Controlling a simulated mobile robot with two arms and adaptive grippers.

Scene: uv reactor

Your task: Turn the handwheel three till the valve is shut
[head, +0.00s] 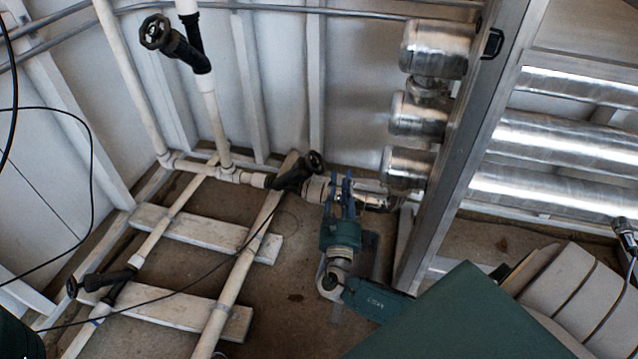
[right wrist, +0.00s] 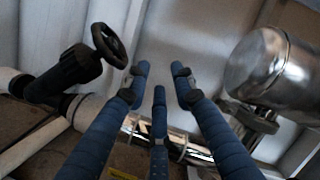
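Three black handwheels show in the head view, with no readable numbers. One handwheel (head: 157,33) is at the upper left, one (head: 72,287) at the lower left, and one (head: 314,161) near the middle on a black valve (head: 290,177). My right gripper (head: 343,182) is just right of the middle handwheel, apart from it. In the right wrist view, its blue fingers (right wrist: 159,80) are spread and empty. A handwheel (right wrist: 109,45) and its black valve (right wrist: 65,76) stand left of them there. My left gripper is not in view.
White pipes (head: 245,260) run along the floor over white wooden planks (head: 205,231). Shiny metal cylinders (head: 438,48) and a grey metal post (head: 468,150) stand right of my right gripper. A white ribbed wall (head: 350,90) is close behind. Bare floor (head: 293,270) lies left of my right arm.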

